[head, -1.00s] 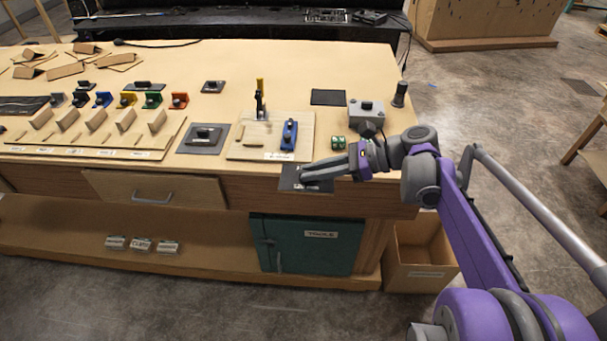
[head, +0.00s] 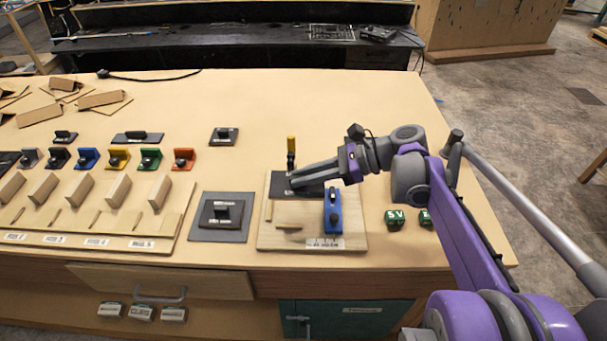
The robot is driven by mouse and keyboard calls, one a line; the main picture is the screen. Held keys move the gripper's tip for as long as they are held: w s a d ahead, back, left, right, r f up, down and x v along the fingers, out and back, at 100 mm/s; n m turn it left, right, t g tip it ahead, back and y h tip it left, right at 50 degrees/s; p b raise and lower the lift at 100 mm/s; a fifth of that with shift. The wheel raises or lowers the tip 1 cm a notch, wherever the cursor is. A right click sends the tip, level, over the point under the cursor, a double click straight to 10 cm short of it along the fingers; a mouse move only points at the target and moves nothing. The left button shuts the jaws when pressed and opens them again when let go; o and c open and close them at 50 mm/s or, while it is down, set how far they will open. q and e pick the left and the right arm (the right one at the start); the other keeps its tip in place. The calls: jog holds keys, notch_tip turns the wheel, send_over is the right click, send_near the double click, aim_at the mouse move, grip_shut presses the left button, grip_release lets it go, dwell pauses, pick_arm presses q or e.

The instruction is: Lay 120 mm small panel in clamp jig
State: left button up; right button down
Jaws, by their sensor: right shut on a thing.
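The clamp jig (head: 275,241) is a light wooden board near the table's front edge. It carries a yellow-handled clamp (head: 291,146) at its back and a blue clamp block (head: 333,212) at its right front. My right gripper (head: 293,182) comes in from the right and is shut on a dark panel (head: 280,185) over the back part of the jig. The fingers hide much of the panel and its grip. I cannot tell whether the panel touches the board. My left gripper is not in view.
Left of the jig, a dark piece with a knob sits on a grey mat (head: 203,236). A slotted wooden rack (head: 130,227) and several coloured knobbed blocks stand farther left. Green blocks (head: 394,218) lie right of the jig. The table behind is mostly clear.

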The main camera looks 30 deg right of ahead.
jog(key=shift+w, duration=0.15)
jog(key=shift+s+f+b, duration=0.25)
jog(key=shift+f+b, duration=0.3)
jog(key=shift+f, duration=0.2)
jog(key=b, duration=0.4)
send_over(305, 211)
notch_tip(305, 211, down, 5)
jog(key=shift+r, duration=0.1)
jog(key=shift+f+b, duration=0.5)
jog(key=shift+f, duration=0.7)
dwell(1.2)
jog(key=c, duration=0.7)
grip_release()
jog(key=shift+c, duration=0.2)
